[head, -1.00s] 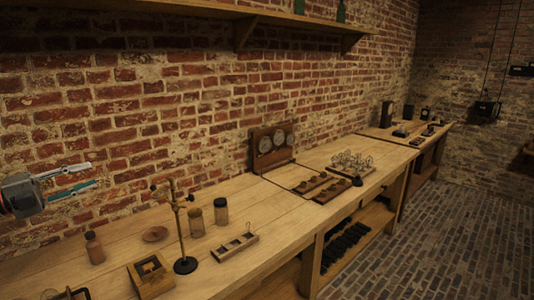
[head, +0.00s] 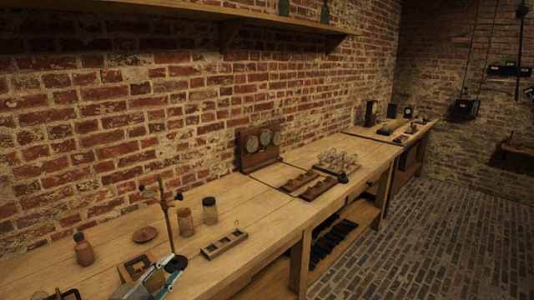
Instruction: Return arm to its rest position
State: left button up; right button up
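My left gripper (head: 172,270) shows at the bottom edge of the head view, in front of the wooden box and the foot of the metal stand. Its pale finger and teal finger are apart, and I see nothing held between them. Most of the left arm is out of the picture. My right gripper and arm are not in view.
The long wooden bench (head: 110,220) carries a metal stand (head: 167,215), a brown bottle (head: 84,250), two jars (head: 209,211), a slotted wooden rack (head: 224,244) and a partly covered wooden box (head: 132,268). A dial panel (head: 259,147) stands by the brick wall. The floor at right is clear.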

pick_arm(q)
jog(key=s+a+f+n+g+y, duration=0.3)
jog(key=s, duration=0.7)
jog(key=s+a+f+n+g+y, duration=0.3)
jog(key=s+f, duration=0.1)
jog(key=s, duration=0.7)
jog(key=s+a+f+n+g+y, duration=0.3)
jog(key=s+n, duration=0.1)
jog(key=s, duration=0.6)
jog(key=d+f+n+t+h+b, duration=0.1)
jog(key=d+f+h+b, duration=0.2)
jog(key=d+f, duration=0.5)
jog(key=w+d+f+n+t+h+b, duration=0.1)
jog(key=d+f+h+b, duration=0.3)
jog(key=d+f, duration=0.4)
notch_tip(320, 180, down, 6)
jog(key=shift+r+t, duration=0.2)
jog(key=shift+t, duration=0.5)
